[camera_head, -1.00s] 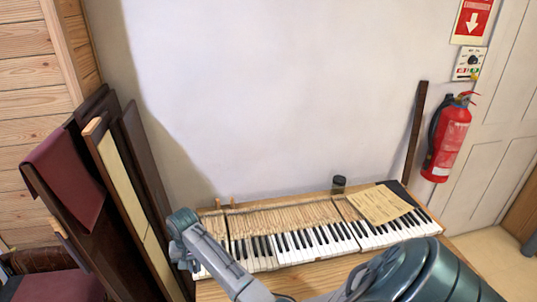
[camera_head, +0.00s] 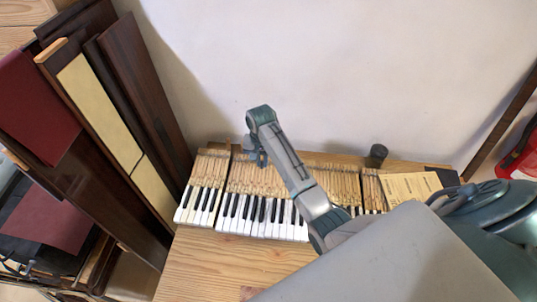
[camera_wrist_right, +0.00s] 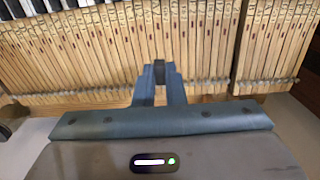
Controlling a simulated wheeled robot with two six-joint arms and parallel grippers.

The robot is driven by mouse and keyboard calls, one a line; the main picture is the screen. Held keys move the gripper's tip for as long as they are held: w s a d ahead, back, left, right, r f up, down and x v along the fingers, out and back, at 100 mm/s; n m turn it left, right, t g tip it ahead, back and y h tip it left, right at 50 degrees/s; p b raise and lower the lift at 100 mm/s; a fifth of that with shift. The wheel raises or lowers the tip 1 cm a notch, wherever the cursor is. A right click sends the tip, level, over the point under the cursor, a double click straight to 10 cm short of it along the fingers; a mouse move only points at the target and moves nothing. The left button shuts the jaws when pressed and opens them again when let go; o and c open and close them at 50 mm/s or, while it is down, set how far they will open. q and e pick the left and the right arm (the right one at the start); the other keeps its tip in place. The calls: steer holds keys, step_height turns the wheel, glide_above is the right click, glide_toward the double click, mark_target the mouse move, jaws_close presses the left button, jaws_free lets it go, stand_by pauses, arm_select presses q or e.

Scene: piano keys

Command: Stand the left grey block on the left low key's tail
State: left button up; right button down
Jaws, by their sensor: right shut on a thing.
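My right gripper (camera_head: 262,162) is over the pale wooden key tails at the back of the keyboard, left of its middle. In the right wrist view its fingers (camera_wrist_right: 159,80) are shut on a small dark grey block (camera_wrist_right: 159,70). The block is above the row of wooden key tails (camera_wrist_right: 190,50); I cannot tell if it touches them. In the head view the block is too small to make out at the fingers. The piano keys (camera_head: 238,212) run along the table. I cannot pick out which key sits low. My left gripper is not in view.
My right arm covers part of the keyboard. Dark panels (camera_head: 140,80) lean at the left. The wooden table front (camera_head: 210,265) is clear.

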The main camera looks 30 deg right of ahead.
steer(key=shift+a+f, duration=0.15)
steer(key=shift+f, duration=0.95)
steer(key=shift+d+f, duration=0.35)
steer(key=shift+f, duration=0.35)
steer(key=shift+a+f, duration=0.1)
steer(key=shift+f, duration=1.2)
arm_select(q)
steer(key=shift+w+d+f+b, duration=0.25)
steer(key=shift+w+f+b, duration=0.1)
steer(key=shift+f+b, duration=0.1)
arm_select(e)
steer(key=shift+f, duration=1.2)
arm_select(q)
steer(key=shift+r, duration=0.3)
arm_select(e)
steer(key=shift+r, duration=0.1)
